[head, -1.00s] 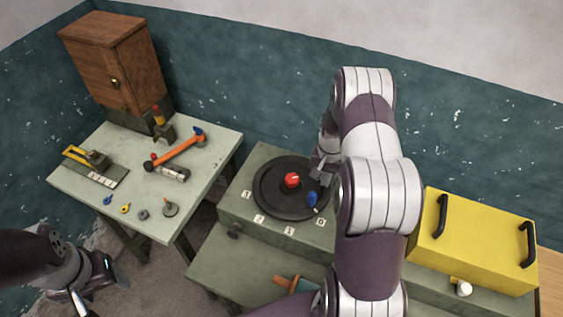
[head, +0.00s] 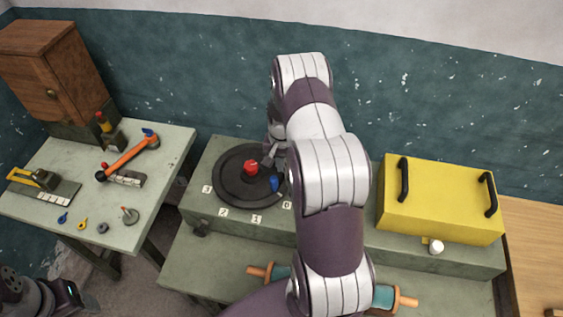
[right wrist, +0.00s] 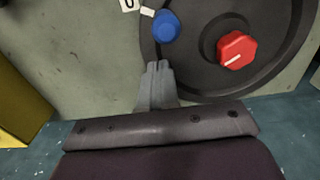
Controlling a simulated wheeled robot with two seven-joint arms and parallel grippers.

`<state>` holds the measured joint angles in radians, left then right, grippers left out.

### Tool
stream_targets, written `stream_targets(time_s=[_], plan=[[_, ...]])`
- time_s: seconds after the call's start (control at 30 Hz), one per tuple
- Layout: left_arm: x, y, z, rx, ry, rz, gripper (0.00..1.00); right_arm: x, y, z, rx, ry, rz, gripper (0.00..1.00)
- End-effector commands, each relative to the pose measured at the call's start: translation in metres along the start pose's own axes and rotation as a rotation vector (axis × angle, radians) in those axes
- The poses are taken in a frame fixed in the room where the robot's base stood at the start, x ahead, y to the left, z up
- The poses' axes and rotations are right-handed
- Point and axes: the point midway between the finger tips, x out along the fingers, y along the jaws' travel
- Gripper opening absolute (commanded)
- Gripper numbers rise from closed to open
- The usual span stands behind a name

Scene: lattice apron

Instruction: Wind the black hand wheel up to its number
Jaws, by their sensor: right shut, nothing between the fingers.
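The black hand wheel (head: 230,194) lies flat on a green-grey bench, with a red hub (head: 250,167) and an upright blue knob (head: 276,183) near its rim. White labels 3 (head: 207,188), 2 (head: 223,212), 1 (head: 256,219) and 0 (head: 287,204) stand along its near side. The knob is by the 0. My right gripper (head: 269,161) is over the wheel's far right part. In the right wrist view, its shut, empty fingers (right wrist: 158,68) point at the blue knob (right wrist: 166,26), with a gap between. My left gripper (head: 68,296) is low at the left edge, its fingers unclear.
A yellow box (head: 440,200) with black handles stands right of the wheel. A rolling pin (head: 390,298) lies on the lower shelf, partly behind my right arm. The left table (head: 60,190) holds a hammer (head: 128,157), small parts and a wooden cabinet (head: 52,72).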

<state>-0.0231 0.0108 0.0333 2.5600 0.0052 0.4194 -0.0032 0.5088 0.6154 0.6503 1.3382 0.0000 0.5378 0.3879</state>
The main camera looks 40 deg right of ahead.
Motion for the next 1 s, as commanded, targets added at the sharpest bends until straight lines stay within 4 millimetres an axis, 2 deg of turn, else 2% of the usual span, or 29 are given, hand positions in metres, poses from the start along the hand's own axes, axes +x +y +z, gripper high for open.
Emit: stream_targets(time_s=[0.6,1.0], plan=[[0.025,0.0,0.003,0.0,0.0,0.0,0.66,0.033,0.0,0.0,0.0,0.0,0.0,0.0],[0.014,0.0,0.002,0.0,0.0,0.0,0.66,0.03,-0.003,0.019,-0.001,0.0,0.0,0.0]])
